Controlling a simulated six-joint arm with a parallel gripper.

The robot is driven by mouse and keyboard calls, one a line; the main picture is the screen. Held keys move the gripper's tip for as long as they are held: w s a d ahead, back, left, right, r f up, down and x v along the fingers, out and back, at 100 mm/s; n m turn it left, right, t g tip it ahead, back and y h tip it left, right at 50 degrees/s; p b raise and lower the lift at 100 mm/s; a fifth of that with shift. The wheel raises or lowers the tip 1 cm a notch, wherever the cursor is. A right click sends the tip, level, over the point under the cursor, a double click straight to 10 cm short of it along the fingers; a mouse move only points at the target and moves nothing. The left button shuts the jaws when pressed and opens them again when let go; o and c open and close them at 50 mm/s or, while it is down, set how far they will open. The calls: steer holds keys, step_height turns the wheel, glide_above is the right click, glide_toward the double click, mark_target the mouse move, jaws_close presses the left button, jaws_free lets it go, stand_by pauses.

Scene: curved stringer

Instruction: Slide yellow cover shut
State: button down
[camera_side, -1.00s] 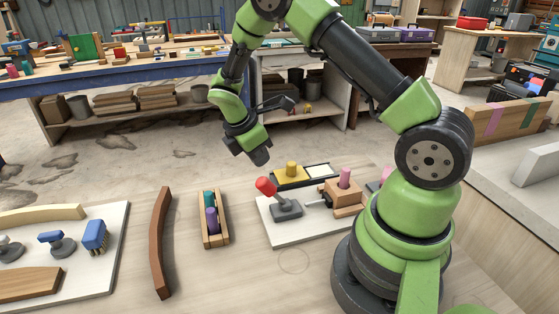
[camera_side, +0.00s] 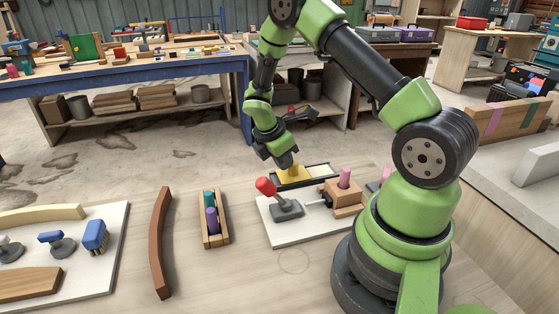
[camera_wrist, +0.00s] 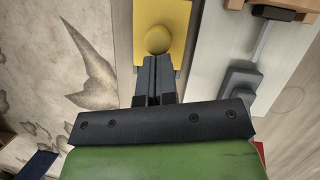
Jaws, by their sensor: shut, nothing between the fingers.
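The yellow cover (camera_side: 286,177) sits at the left part of a dark tray (camera_side: 322,179) with a pale opening to its right, on the white board. It carries a round yellow knob, which shows in the wrist view (camera_wrist: 158,39) on the yellow plate (camera_wrist: 176,15). My gripper (camera_side: 290,163) is shut and empty, pointing down at the cover's knob. In the wrist view its closed fingertips (camera_wrist: 156,58) lie right beside the knob; I cannot tell whether they touch it. In the side view the gripper partly hides the knob.
A red-knobbed lever (camera_side: 266,187) stands in front of the cover on the white board (camera_side: 282,235). A wooden block with a pink peg (camera_side: 344,178) is to the right. A wooden box with coloured pegs (camera_side: 214,238) and a curved brown stringer (camera_side: 161,240) lie left.

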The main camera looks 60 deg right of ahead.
mark_target(305, 175)
steer(key=s+d, duration=0.5)
steer(key=shift+s+d, duration=0.2)
steer(key=shift+s, duration=0.1)
steer(key=w+a, duration=0.1)
steer(key=a, duration=0.1)
steer(key=w+a, duration=0.1)
steer(key=shift+w+a, duration=0.2)
steer(key=shift+a, duration=0.2)
steer(key=w+a+r+m+t, duration=0.15)
steer(key=a+r, duration=0.25)
steer(key=r, duration=0.4)
steer(key=s+a+r+m+t, duration=0.1)
steer(key=a+r+m, duration=0.15)
steer(key=r, duration=0.55)
steer(key=s+a+r+m+t+y, duration=0.5)
steer(key=s+a+r+m+t, duration=0.2)
steer(key=s+a+r+m, duration=0.3)
steer(key=a+m, duration=0.2)
steer(key=a, duration=0.2)
steer(key=shift+s+y, duration=0.15)
steer(key=shift+y, duration=0.25)
steer(key=shift+r, duration=0.1)
